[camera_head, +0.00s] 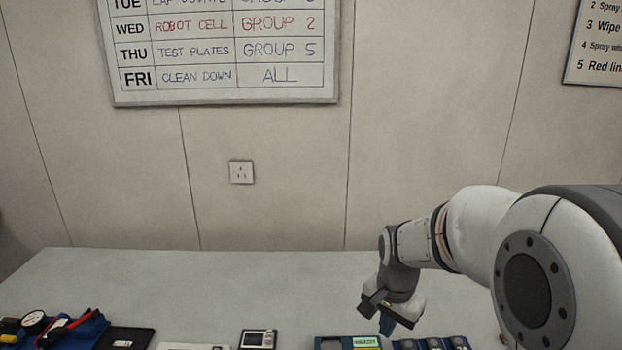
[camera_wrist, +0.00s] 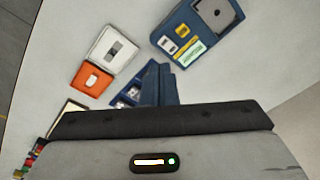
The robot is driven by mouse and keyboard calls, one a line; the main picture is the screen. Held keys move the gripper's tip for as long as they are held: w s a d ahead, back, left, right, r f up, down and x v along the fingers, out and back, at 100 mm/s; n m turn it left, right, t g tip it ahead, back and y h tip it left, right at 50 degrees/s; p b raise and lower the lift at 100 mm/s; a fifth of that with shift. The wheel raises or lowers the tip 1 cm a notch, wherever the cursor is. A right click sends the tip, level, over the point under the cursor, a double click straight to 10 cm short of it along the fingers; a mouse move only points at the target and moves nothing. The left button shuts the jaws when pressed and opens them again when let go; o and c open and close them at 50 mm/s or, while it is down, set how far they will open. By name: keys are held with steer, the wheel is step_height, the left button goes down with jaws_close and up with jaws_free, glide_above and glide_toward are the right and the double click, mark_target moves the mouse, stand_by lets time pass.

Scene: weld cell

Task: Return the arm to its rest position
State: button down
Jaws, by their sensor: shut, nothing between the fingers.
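My gripper (camera_head: 387,326) hangs at the end of my arm on the right side of the head view, pointing down over the grey-white table (camera_head: 300,285). Its blue fingers are together and hold nothing. In the wrist view the blue fingers (camera_wrist: 160,84) also show close together, beyond the dark gripper body. The fingertips look to be above the table, near the blue trays; the exact height is unclear.
A blue tray with a green label (camera_wrist: 205,35), a blue compartment tray (camera_wrist: 117,96), a white box (camera_wrist: 110,52) and an orange box (camera_wrist: 92,80) lie around the fingers. A small device (camera_head: 257,339) and a blue pouch (camera_head: 85,333) are further left. The table's back is clear.

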steer(key=s+r+n+t, duration=0.1)
steer(key=s+r+n, duration=0.2)
steer(key=s, duration=0.4)
steer(key=s+r+n+t, duration=0.1)
steer(key=s+r+n, duration=0.3)
steer(key=s, duration=0.4)
steer(key=shift+a+n, duration=0.4)
steer(key=shift+n, duration=0.3)
